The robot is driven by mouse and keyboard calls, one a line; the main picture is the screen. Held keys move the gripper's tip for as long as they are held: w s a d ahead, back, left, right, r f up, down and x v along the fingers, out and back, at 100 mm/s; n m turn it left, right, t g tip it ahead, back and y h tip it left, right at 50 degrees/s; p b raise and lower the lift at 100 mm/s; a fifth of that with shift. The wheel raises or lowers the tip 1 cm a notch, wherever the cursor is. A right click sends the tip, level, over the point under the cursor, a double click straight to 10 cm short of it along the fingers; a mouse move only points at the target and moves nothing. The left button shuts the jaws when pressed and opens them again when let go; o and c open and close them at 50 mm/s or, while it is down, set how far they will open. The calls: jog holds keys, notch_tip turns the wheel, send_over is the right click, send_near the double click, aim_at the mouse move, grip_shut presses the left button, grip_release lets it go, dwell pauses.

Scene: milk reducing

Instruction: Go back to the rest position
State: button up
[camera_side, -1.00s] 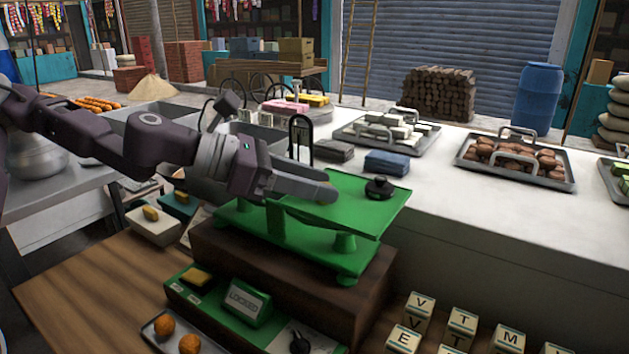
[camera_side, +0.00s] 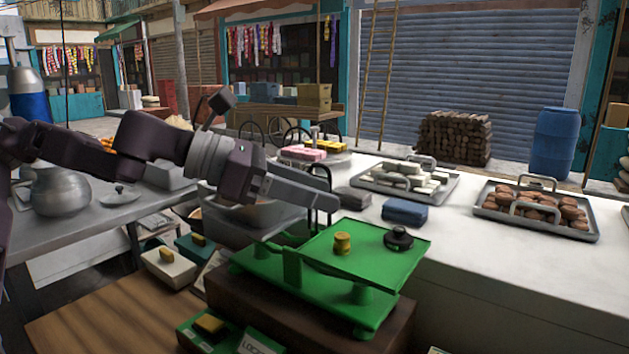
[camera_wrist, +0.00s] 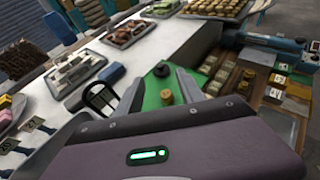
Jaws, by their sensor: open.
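My gripper (camera_side: 302,192) is above and to the left of the green scale (camera_side: 318,278) in the side view, with nothing seen in it. In the wrist view its two fingers (camera_wrist: 162,90) stand apart. A brass weight (camera_side: 342,243) sits upright on the scale's right pan, and it also shows in the wrist view (camera_wrist: 166,97). A black weight (camera_side: 398,238) stands on the same pan to its right, and it also shows in the wrist view (camera_wrist: 161,69). My gripper touches neither weight.
A blue folded bundle (camera_side: 405,212) and trays of pale bars (camera_side: 450,190) and brown pieces (camera_side: 595,235) lie on the white counter. A silver pot (camera_side: 62,190) stands on the left table. A dark wooden block (camera_side: 225,293) supports the scale.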

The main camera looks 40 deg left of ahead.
jog(key=shift+r, duration=0.85)
jog(key=shift+d, duration=0.1)
jog(key=d+f+m, duration=0.1)
jog(key=d, duration=0.1)
jog(key=s+d+f+m+g, duration=0.1)
jog(key=d+m, duration=0.1)
jog(key=d+f+m, duration=0.1)
jog(key=d+m, duration=0.1)
jog(key=shift+s+d+f, duration=0.1)
jog(key=shift+s+f, duration=0.15)
jog(key=shift+f, duration=0.1)
jog(key=s+d+f+m+g+y, duration=0.35)
jog(key=s+f+m, duration=0.6)
jog(key=m, duration=0.75)
jog(key=s+a+m+y, duration=0.2)
jog(key=s+a+y, duration=0.1)
jog(key=s+a, duration=0.5)
jog(key=s+a+m+y, duration=0.3)
jog(key=s+a, duration=0.5)
jog(key=a, duration=0.5)
jog(key=shift+a+r, duration=0.15)
jog(key=shift+r, duration=0.25)
